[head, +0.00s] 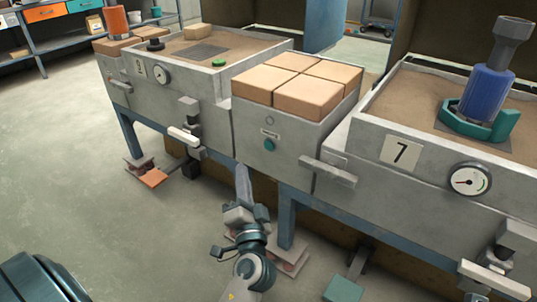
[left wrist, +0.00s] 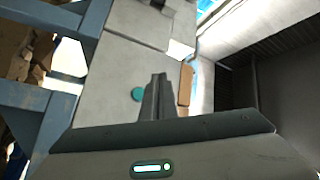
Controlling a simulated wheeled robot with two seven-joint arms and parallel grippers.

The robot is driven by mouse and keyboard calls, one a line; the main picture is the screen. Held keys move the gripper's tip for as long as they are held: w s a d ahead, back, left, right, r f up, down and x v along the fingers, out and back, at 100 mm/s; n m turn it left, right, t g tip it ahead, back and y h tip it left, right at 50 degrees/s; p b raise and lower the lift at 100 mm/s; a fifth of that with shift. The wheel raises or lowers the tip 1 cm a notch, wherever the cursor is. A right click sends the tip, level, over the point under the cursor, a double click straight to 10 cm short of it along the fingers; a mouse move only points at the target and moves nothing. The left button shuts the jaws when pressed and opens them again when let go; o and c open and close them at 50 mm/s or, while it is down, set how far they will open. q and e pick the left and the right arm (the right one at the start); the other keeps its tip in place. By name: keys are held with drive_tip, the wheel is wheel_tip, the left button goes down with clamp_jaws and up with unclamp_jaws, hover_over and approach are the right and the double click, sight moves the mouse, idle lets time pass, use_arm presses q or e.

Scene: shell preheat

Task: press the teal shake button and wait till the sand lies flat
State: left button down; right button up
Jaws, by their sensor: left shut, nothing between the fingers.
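The round teal button (head: 269,144) is on the front of the grey block between two sand boxes, below a small label and a dark ring. It also shows in the left wrist view (left wrist: 138,94), just left of the fingers. My left gripper (head: 242,172) is shut and empty, pointing up toward the panel, below and left of the button and apparently apart from it. Brown sand lies in the right box (head: 405,98), marked 7, and in the left box (head: 225,46). Both surfaces look mostly level, though fine relief is hard to tell. My right gripper is not in view.
Several tan blocks (head: 300,80) sit on top of the button's block. A grey handle (head: 328,172) juts out to the button's right, and another lever (head: 185,135) to its left.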

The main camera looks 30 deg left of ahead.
sight(269, 146)
use_arm(q)
drive_tip(key=shift+s+r, duration=0.1)
drive_tip(key=shift+r, duration=0.05)
idle(0.3)
drive_tip(key=w, duration=0.9)
drive_tip(key=shift+d+b, duration=0.3)
idle(1.9)
drive_tip(key=shift+w, duration=0.3)
